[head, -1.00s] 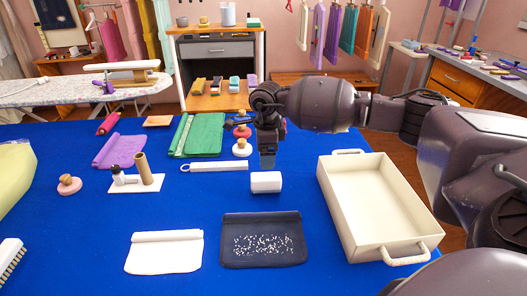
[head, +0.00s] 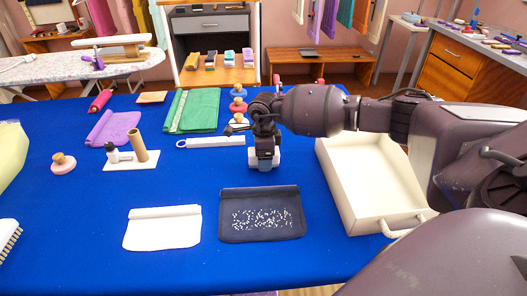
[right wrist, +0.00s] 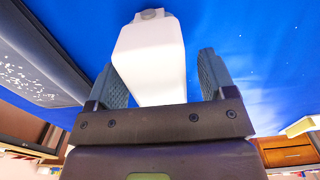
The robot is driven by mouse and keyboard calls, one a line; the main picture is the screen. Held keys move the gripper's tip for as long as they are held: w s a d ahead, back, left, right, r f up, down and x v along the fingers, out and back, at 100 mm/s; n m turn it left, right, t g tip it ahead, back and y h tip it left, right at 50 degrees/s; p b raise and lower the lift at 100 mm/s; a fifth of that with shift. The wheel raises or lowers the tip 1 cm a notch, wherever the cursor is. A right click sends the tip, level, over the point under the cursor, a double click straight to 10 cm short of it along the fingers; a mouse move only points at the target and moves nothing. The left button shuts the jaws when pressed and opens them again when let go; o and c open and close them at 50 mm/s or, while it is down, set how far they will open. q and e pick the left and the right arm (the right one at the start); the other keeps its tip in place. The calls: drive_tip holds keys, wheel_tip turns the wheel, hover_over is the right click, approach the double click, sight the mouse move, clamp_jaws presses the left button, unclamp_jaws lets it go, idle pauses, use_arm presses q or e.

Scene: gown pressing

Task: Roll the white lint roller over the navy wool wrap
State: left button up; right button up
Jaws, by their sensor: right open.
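The navy wool wrap (head: 261,214) lies flat on the blue table, with a rolled far edge and many white lint specks across its middle. The white lint roller stands beyond the wrap, mostly hidden by my right gripper (head: 264,166) in the head view. In the right wrist view the white roller (right wrist: 152,60) lies between the two fingers of my right gripper (right wrist: 158,66), with gaps beside it. The gripper is open around it. The wrap (right wrist: 35,65) also shows at the left there. My left gripper is not in view.
A cream tray (head: 350,205) stands right of the wrap, and a folded white cloth (head: 162,228) lies left of it. Behind are a white ring-ended strip (head: 212,142), green cloth (head: 193,110) and small stacked knobs (head: 238,106). Blue table is clear in front.

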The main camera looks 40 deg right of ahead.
drive_tip(key=c, duration=0.9)
drive_tip(key=o, duration=0.5)
drive_tip(key=shift+o, duration=0.2)
drive_tip(key=shift+r, duration=0.25)
drive_tip(key=shift+r, duration=0.25)
drive_tip(key=c, duration=0.7)
